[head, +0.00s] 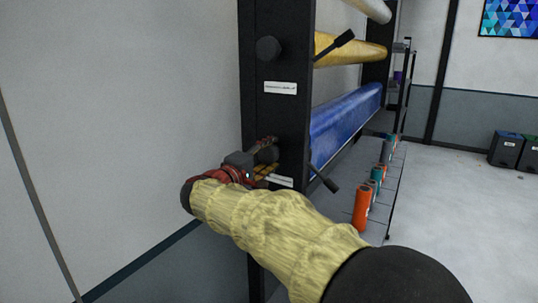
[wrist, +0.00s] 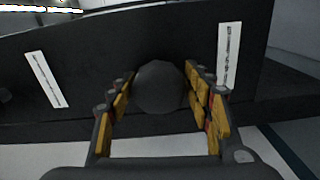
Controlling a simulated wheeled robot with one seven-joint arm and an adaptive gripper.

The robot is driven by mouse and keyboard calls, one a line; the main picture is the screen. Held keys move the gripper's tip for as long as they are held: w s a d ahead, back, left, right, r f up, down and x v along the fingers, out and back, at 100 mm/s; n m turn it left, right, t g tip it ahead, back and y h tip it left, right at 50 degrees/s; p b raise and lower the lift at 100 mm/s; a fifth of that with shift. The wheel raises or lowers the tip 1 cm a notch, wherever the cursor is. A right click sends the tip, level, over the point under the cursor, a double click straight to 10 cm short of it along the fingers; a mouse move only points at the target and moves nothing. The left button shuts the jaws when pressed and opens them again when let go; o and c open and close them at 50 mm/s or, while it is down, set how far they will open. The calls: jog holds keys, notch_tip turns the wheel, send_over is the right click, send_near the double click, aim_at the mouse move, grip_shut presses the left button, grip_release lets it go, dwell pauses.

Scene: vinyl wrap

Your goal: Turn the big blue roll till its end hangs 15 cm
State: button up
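The big blue roll (head: 345,122) lies along the rack, below a gold roll, in the head view. Its free end cannot be made out. At the near end of its row, a round dark knob (wrist: 160,87) sticks out of the black rack upright. It also shows partly in the head view (head: 266,154). My gripper (wrist: 159,72) has one finger on each side of this knob, with yellow and red pads. The fingertips are very close to its sides. I cannot tell whether they touch or press on it.
The black rack upright (head: 281,60) carries white labels and another knob (head: 268,49) higher up. A gold roll (head: 350,50) sits above the blue one. Black levers stick out to the right. Small rolls, one orange (head: 361,207), stand on the shelf. Open floor lies right.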

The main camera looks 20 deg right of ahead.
jog(key=shift+o, duration=1.3)
jog(key=v, duration=1.2)
